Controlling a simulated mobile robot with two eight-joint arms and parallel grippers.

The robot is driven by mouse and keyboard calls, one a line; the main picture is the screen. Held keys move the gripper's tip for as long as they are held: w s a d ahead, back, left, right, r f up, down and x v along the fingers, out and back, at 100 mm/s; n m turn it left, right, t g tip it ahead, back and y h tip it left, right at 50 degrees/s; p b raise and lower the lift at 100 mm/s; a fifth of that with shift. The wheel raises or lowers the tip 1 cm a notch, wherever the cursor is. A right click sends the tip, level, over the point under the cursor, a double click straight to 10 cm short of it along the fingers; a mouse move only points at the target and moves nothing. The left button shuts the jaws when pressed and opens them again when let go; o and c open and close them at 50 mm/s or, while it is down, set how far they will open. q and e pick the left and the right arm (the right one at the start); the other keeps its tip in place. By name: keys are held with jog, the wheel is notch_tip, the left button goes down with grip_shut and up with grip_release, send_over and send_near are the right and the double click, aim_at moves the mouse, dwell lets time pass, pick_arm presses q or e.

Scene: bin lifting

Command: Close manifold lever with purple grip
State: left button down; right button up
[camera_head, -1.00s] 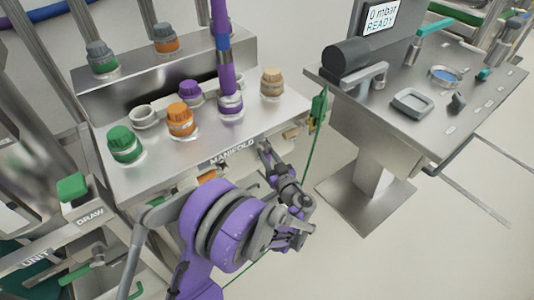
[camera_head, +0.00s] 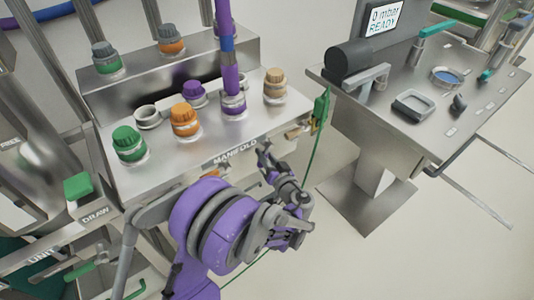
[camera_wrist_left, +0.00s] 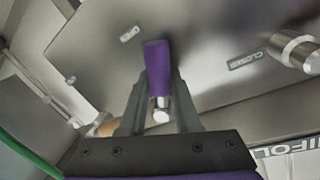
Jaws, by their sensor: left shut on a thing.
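The purple lever grip (camera_wrist_left: 158,65) stands out in the left wrist view, between the two grey fingers of my left gripper (camera_wrist_left: 158,98), which is shut on it. A metal stem end shows below the grip. A label reading CLOSED (camera_wrist_left: 248,61) is on the metal panel to the right; a second, unreadable label (camera_wrist_left: 129,34) is to the left. In the head view my left gripper (camera_head: 264,152) is at the front face of the manifold (camera_head: 222,150), under its top edge. The lever is hidden there. My right gripper is not in view.
Several capped ports, including a green cap (camera_head: 128,140) and an orange cap (camera_head: 185,118), stand on the manifold top. A purple hose (camera_head: 229,68) rises from one port. A green cable (camera_head: 315,150) hangs at the right corner. A steel console (camera_head: 420,85) stands farther right.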

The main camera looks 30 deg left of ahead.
pick_arm(q)
jog(key=m, duration=0.1)
jog(key=s+m+g, duration=0.1)
jog(key=m, duration=0.1)
jog(key=shift+a+r+p, duration=0.2)
jog(key=shift+r+p, duration=0.15)
jog(key=shift+r, duration=0.05)
jog(key=m, duration=0.2)
jog(key=shift+s+a+r+m+g, duration=0.1)
jog(key=shift+s+r+m+g, duration=0.2)
jog(key=shift+r, duration=0.1)
jog(key=m, duration=0.1)
jog(key=r+m+g, duration=0.1)
jog(key=shift+s+m+p, duration=0.15)
jog(key=shift+m+p, duration=0.25)
jog(key=shift+a+r+m, duration=0.1)
jog(key=shift+r+m, duration=0.3)
jog(key=shift+m, duration=0.7)
jog(key=shift+g, duration=0.3)
jog(key=c, duration=0.6)
grip_release()
jog(key=p+v, duration=0.1)
jog(key=v, duration=0.9)
jog(key=shift+s+d, duration=0.15)
jog(key=shift+d, duration=0.25)
